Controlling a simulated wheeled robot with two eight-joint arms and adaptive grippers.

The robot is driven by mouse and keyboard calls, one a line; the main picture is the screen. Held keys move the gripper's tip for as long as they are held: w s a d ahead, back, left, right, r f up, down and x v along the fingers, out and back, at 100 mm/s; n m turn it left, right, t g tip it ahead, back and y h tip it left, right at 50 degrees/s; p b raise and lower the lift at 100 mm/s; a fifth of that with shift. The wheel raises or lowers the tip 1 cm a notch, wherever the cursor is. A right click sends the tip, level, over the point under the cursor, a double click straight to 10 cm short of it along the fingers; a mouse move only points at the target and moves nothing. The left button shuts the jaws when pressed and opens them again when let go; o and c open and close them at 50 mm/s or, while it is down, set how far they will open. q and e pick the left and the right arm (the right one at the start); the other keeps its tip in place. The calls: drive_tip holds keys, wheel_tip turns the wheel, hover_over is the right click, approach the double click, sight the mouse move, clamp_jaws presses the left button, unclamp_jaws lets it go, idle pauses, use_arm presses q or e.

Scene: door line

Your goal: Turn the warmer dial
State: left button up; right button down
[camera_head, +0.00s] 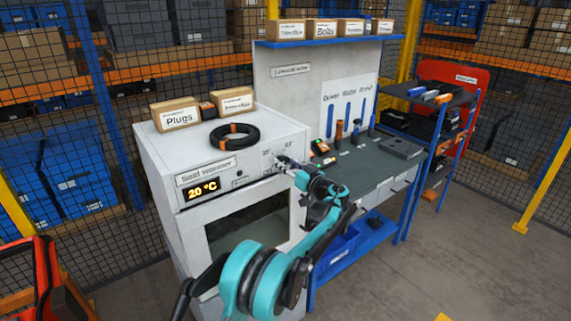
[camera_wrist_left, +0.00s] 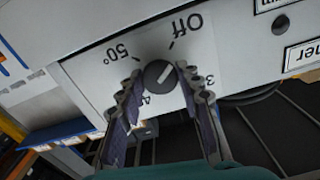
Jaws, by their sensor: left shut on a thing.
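The seal warmer (camera_head: 200,150) is a white cabinet with a dark front window and a display (camera_head: 202,189) reading 20 °C. Its dial (camera_wrist_left: 158,74) is a small dark round knob with a pale line, on a panel with Off, 50° and other partly covered marks. The panel appears upside down in the left wrist view. My left gripper (camera_head: 285,161) is at the upper right of the warmer's front and covers the dial in the head view. In the left wrist view its fingers (camera_wrist_left: 159,82) are closed on either side of the dial. My right gripper is not in view.
Boxes (camera_head: 175,115) and a black coil (camera_head: 235,137) rest on top of the warmer. A workbench (camera_head: 375,165) with tools adjoins its right side. A blue-framed cart (camera_head: 427,125) stands beyond it.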

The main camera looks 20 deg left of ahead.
use_arm(q)
drive_tip(key=m, duration=1.2)
drive_tip(key=shift+m+p, duration=0.3)
drive_tip(key=shift+p, duration=0.05)
drive_tip(key=m, duration=1.2)
drive_tip(key=shift+m, duration=0.4)
drive_tip(key=m, duration=1.2)
drive_tip(key=shift+m, duration=0.3)
drive_tip(key=m, duration=0.6)
drive_tip(key=shift+f, duration=0.1)
drive_tip(key=m, duration=0.6)
drive_tip(key=shift+m, duration=0.3)
